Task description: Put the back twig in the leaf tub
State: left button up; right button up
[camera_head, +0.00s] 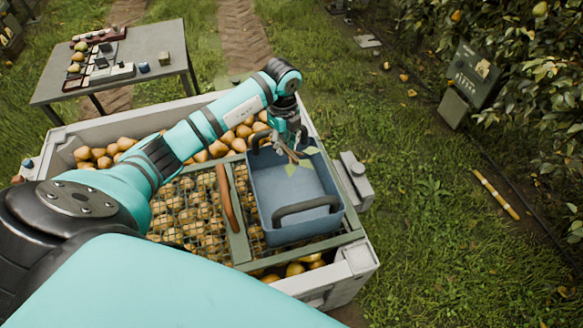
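The leaf tub (262,190) is a blue-grey open tub with dark handles, resting on the green frame over the crate. My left gripper (290,148) reaches in from the left and points down over the far end of the tub. It appears shut on a thin brown twig (291,156) with pale green leaves (291,168). The twig hangs over the tub opening; I cannot tell whether it touches the tub. Which twig this is cannot be told from here. The tub floor looks bare otherwise. My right gripper is out of view.
A large grey crate (364,258) of pears, partly under wire mesh, surrounds the tub. A brown curved handle (228,198) stands left of the tub. A grey table (155,45) with pears and small items is at the back left. Grass lies to the right.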

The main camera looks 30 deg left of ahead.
pick_arm(q)
jog(key=o, duration=0.4)
jog(key=shift+o, duration=0.3)
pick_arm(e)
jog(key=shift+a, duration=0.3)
pick_arm(q)
jog(key=shift+r, duration=0.2)
notch_tip(320, 180, up, 12)
jog(key=shift+f, duration=0.2)
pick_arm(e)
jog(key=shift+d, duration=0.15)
